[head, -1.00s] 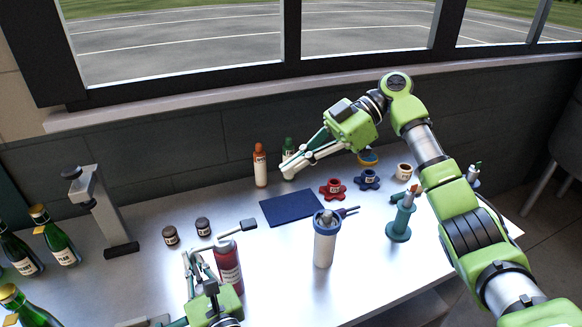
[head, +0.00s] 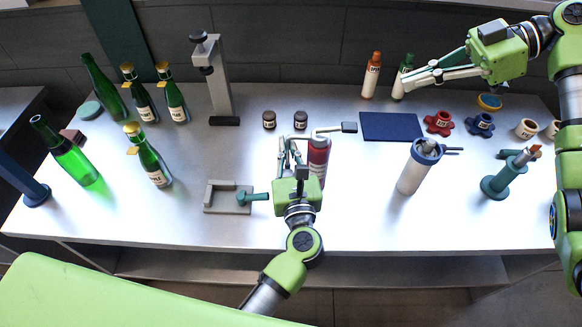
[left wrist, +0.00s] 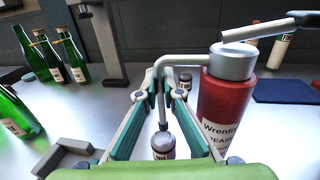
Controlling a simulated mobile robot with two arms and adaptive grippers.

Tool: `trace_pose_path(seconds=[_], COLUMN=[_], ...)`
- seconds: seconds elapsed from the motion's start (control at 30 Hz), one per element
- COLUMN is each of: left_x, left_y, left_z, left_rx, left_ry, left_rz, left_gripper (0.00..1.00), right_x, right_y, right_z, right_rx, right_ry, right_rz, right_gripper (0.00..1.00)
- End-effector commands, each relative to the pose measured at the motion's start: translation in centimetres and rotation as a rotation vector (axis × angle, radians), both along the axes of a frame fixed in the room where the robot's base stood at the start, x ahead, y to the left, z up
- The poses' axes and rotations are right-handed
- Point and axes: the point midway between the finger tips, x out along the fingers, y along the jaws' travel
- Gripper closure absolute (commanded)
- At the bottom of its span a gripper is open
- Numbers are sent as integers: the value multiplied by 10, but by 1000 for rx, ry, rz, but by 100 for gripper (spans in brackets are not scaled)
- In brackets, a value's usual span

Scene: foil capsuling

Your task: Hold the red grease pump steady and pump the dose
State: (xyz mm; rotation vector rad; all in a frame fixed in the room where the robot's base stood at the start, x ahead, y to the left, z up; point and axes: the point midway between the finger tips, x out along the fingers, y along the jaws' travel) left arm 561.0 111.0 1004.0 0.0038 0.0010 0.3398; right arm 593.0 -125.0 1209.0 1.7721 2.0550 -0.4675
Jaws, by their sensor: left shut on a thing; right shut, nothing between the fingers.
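The red grease pump (head: 318,160) stands upright on the table, with a grey head, a bent spout and a lever handle (head: 349,127) reaching right. In the left wrist view it (left wrist: 222,110) is just right of the fingers, its label facing me. My left gripper (left wrist: 163,88) is shut at its spout, which comes down between the fingertips; the exact contact is unclear. Below the spout tip a small labelled jar (left wrist: 163,147) shows between the fingers. My right gripper (head: 407,83) is shut and empty, in front of a green-capped bottle (head: 403,70).
A grey fixture (head: 225,200) with a teal handle stands left of my left arm. Two dark jars (head: 269,119) and a blue mat (head: 390,127) lie behind the pump. A white cylinder (head: 415,172) stands to the right. Several green bottles (head: 70,160) stand at the left.

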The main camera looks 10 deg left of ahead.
Motion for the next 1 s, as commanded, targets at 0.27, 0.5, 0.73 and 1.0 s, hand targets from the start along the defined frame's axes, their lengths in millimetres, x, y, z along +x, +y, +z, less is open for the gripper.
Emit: trace_pose_path(seconds=[0.27,0.5,0.73,1.0], left_x=[0,0,-19,-73], left_y=[0,0,-7,-26], left_z=[0,0,-2,-2], left_rx=[0,0,0,1], left_ry=[0,0,3,4], left_rz=[-1,0,-2,-1], left_gripper=[74,74,74,74], right_x=[0,0,0,0], right_y=[0,0,0,0], right_z=[0,0,0,0], right_rx=[0,0,0,0], right_ry=[0,0,0,0], right_rz=[0,0,0,0], right_gripper=[100,100,100,100])
